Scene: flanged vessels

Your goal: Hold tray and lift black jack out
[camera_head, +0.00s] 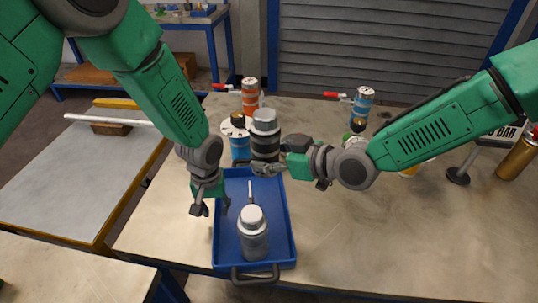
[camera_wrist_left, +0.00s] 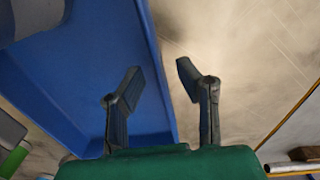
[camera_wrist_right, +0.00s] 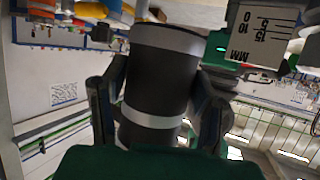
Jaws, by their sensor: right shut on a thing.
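The blue tray (camera_head: 284,215) lies on the metal table, with a grey vessel (camera_head: 253,238) standing in its near half. The black jack (camera_head: 265,147), with a grey top, is upright at the tray's far end. My right gripper (camera_head: 268,168) is shut on the jack, and the right wrist view shows its black body (camera_wrist_right: 158,85) with grey bands between the fingers. I cannot tell whether its base is clear of the tray. My left gripper (camera_head: 209,208) is open at the tray's left side. In the left wrist view its fingers (camera_wrist_left: 160,85) are spread on either side of the tray's wall.
A blue can (camera_head: 239,146) stands close left of the jack. An orange can (camera_head: 250,97) and another blue can (camera_head: 363,103) stand at the back. A gold cylinder (camera_head: 518,157) is at the far right. The table's right front is clear.

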